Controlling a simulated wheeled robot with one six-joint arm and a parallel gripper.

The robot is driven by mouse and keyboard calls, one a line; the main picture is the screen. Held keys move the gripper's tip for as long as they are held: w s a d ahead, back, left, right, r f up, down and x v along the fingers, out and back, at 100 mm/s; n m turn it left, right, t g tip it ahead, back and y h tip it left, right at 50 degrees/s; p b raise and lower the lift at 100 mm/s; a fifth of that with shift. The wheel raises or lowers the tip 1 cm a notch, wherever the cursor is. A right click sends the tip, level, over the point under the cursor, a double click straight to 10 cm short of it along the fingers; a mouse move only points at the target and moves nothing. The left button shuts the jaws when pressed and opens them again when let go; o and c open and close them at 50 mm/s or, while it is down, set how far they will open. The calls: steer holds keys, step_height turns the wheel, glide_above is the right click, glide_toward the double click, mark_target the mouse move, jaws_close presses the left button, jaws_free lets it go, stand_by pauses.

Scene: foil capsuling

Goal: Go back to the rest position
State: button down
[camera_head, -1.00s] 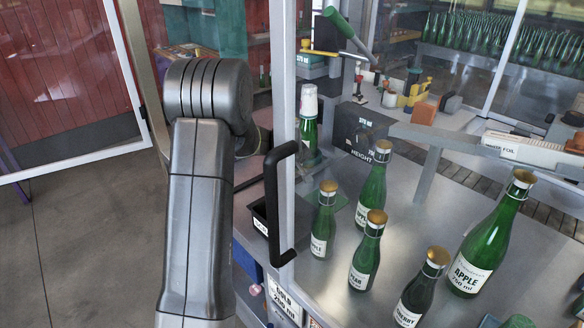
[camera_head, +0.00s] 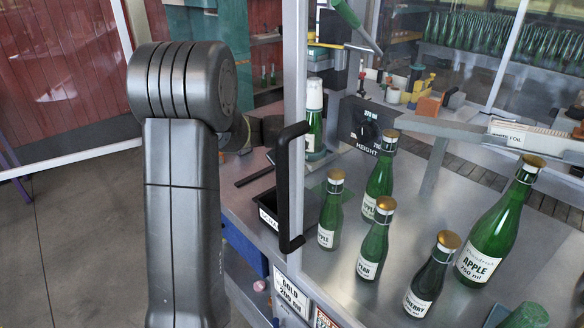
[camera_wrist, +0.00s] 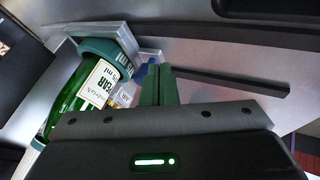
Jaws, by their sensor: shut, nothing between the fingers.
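My gripper shows in the wrist view (camera_wrist: 158,85). Its two dark green fingers are together with nothing between them. In the head view my arm fills the left middle, and my gripper is hidden behind the arm and the door frame. There, a green bottle with a white top (camera_head: 314,122) stands upright behind the glass door's post.
A black door handle (camera_head: 288,185) on a metal post stands close to the right of my arm. Several gold-capped green bottles, including a large APPLE one (camera_head: 492,238), stand on the metal table (camera_head: 345,292). Open floor (camera_head: 80,240) lies left.

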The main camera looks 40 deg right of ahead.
steer(key=v, duration=0.6)
steer(key=shift+a+f+b, duration=0.1)
steer(key=shift+b, duration=0.25)
steer(key=shift+w+f, duration=0.1)
